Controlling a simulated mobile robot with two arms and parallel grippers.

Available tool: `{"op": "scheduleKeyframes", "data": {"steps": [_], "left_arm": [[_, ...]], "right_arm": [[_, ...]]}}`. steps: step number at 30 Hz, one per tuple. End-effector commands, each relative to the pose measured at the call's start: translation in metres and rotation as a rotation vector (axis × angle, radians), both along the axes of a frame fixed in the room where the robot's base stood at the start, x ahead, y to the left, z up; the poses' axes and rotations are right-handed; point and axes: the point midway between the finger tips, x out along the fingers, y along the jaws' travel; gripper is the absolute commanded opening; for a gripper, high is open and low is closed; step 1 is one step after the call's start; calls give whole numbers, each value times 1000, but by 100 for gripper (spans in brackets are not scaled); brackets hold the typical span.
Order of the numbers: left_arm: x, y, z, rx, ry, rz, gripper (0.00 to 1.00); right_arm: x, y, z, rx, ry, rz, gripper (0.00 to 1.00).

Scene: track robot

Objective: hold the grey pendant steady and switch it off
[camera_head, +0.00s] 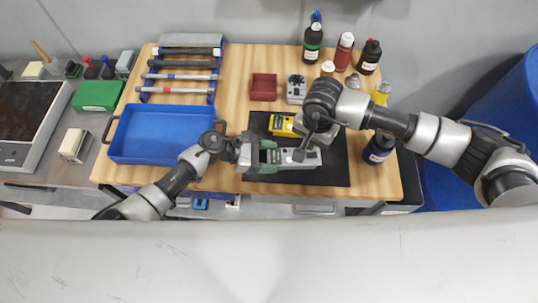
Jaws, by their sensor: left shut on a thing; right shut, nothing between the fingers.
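The grey pendant (288,166) lies on the black mat (330,177) on the wooden bench. My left gripper (264,157) is shut on its left end. My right gripper (301,153) is shut and empty, pointing down at the right part of the pendant. I cannot tell whether its tips touch the pendant. The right gripper and its wrist hide part of the pendant's top, so its switch is not clear to see. A yellow pendant (280,124) lies just behind it on the mat, partly hidden by my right wrist.
A blue tray (150,157) stands at the left, with a rack of rods (181,77) behind it. A red box (263,87) and a grey device (296,89) sit behind the mat. Several bottles (343,51) stand back right. A dark blue jar (379,148) stands right of the mat.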

Motion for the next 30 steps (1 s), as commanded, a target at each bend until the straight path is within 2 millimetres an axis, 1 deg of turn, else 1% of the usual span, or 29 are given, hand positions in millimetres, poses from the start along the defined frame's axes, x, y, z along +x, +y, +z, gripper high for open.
{"op": "scheduleKeyframes", "data": {"steps": [8,9,14,23,26,30], "left_arm": [[0,2,-2,5,2,4,24],[0,2,-2,5,2,4,66],[0,1,-1,4,1,3,91],[1,3,0,3,1,4,91],[1,12,3,4,-1,4,91],[1,34,11,6,-1,4,91]], "right_arm": [[0,0,0,0,-1,0,0],[0,0,0,0,-1,0,0],[1,0,1,1,-2,0,0],[1,0,1,1,-2,0,0],[1,0,1,1,-2,0,0],[1,0,1,1,-2,0,0]]}}
